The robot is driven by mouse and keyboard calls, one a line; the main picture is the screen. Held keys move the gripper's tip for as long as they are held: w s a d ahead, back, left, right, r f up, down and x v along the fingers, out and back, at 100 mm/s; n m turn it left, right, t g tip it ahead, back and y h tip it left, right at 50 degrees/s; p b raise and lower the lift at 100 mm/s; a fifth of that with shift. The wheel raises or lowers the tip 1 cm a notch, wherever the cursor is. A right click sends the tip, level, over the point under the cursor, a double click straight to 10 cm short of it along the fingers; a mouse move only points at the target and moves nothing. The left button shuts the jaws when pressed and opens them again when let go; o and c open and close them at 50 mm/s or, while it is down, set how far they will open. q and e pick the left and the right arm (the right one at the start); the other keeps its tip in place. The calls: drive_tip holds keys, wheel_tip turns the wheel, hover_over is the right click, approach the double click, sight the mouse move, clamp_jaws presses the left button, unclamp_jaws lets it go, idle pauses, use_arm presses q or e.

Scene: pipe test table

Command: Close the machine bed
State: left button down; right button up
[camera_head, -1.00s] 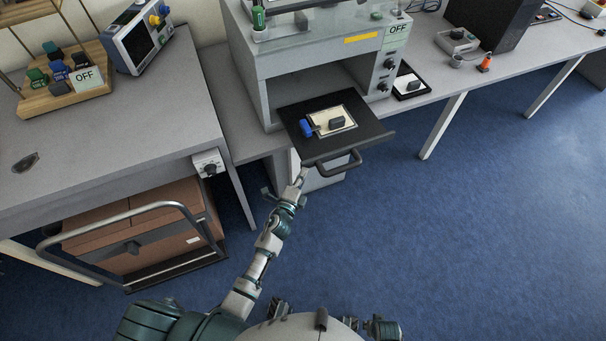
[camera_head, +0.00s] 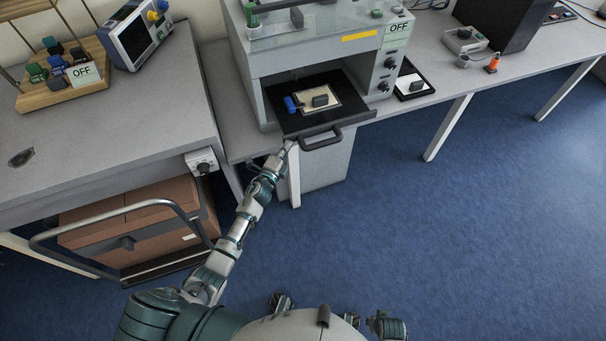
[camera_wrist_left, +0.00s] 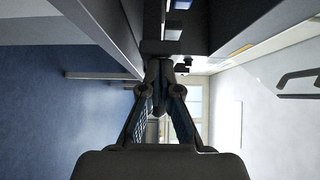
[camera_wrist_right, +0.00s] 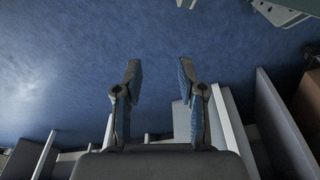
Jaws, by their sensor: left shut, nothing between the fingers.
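The machine (camera_head: 315,54) is a grey box with an open front bay and an OFF label. Its black bed (camera_head: 292,124) sticks partly out of the bay. On the bed lie a cream plate (camera_head: 335,96) with a dark block (camera_head: 320,101) and a blue part (camera_head: 290,104). A dark handle (camera_head: 322,141) is on the bed's front. My left gripper (camera_head: 288,147) is at the bed's front edge, left of the handle; contact is unclear. In the left wrist view its fingers (camera_wrist_left: 160,85) are together and empty. My right gripper (camera_wrist_right: 158,75) is open and empty, above blue floor.
A grey table (camera_head: 110,130) with a wooden rack (camera_head: 62,92) and a monitor (camera_head: 138,35) stands left. A cart with brown boxes (camera_head: 135,230) is below it. A small dark tray (camera_head: 414,88) lies right of the machine. The blue floor (camera_head: 460,230) at right is clear.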

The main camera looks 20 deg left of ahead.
sight(278, 120)
use_arm(q)
drive_tip(key=w+a+b, duration=0.1)
drive_tip(key=w+a, duration=0.1)
drive_tip(key=w+a+b, duration=0.1)
drive_tip(key=w+a, duration=0.1)
drive_tip(key=w+a+f+b, duration=0.1)
drive_tip(key=w+a, duration=0.1)
drive_tip(key=shift+w+a, duration=0.25)
drive_tip(key=shift+w, duration=0.1)
drive_tip(key=shift+w+a+r+b, duration=0.15)
drive_tip(key=shift+w+a+b, duration=0.2)
drive_tip(key=shift+w, duration=0.25)
drive_tip(key=shift+w+a+r+b, duration=0.1)
drive_tip(key=shift+w+a+b, duration=0.2)
drive_tip(key=shift+w, duration=0.55)
drive_tip(key=shift+d+r, duration=0.2)
use_arm(e)
wheel_tip(278, 120, up, 13)
drive_tip(key=shift+s+r+t, duration=0.15)
drive_tip(key=shift+r+t, duration=0.05)
drive_tip(key=shift+t, duration=0.1)
